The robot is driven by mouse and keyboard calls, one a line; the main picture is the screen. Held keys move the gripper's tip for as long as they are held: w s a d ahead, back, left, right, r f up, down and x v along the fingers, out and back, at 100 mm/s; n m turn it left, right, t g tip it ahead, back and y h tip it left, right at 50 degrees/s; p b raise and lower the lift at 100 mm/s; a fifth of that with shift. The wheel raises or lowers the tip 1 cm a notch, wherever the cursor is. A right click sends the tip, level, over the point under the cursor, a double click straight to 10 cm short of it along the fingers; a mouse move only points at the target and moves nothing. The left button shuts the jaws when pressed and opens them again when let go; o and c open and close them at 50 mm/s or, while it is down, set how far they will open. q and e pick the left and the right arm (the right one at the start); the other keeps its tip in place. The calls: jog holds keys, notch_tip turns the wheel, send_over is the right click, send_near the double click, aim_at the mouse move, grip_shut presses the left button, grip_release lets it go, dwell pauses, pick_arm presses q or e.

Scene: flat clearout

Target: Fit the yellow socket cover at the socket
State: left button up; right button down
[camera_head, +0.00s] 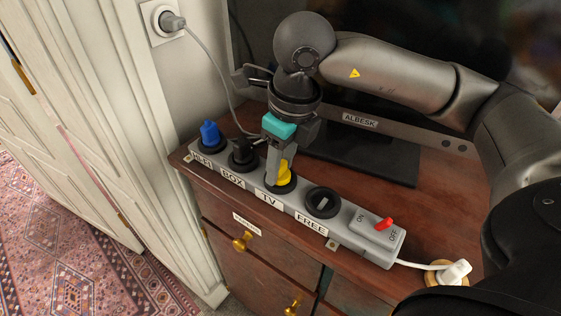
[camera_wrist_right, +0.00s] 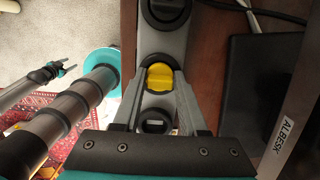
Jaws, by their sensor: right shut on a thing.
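The yellow socket cover (camera_head: 284,173) is at the TV socket of the grey power strip (camera_head: 348,222). My right gripper (camera_head: 275,170) points down over that socket, shut on the cover. In the right wrist view the cover (camera_wrist_right: 160,77) shows between the two fingertips (camera_wrist_right: 160,88), inside the dark socket ring. I cannot tell whether it is fully seated. A blue piece (camera_head: 210,134) sits in the HI-FI socket and a black plug (camera_head: 243,153) in BOX. The FREE socket (camera_head: 322,202) has a dark round face. A two-pronged part, perhaps my left gripper (camera_wrist_right: 52,72), shows in the wrist view.
The strip lies along the front of a brown wooden cabinet (camera_head: 428,210). Behind it stands a screen with an ALBESK bar (camera_head: 360,121). The strip has a red switch (camera_head: 384,224). A white plug (camera_head: 455,270) is at the right, a wall plug (camera_head: 171,21) at the upper left.

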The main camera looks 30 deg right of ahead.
jog(key=shift+f, duration=0.2)
jog(key=shift+r, duration=0.2)
dwell(0.5)
jog(key=shift+b, duration=0.65)
dwell(1.1)
jog(key=shift+f, duration=0.15)
jog(key=shift+f+b, duration=0.1)
jog(key=shift+b, duration=0.2)
jog(key=shift+s, duration=0.1)
jog(key=shift+r, duration=0.2)
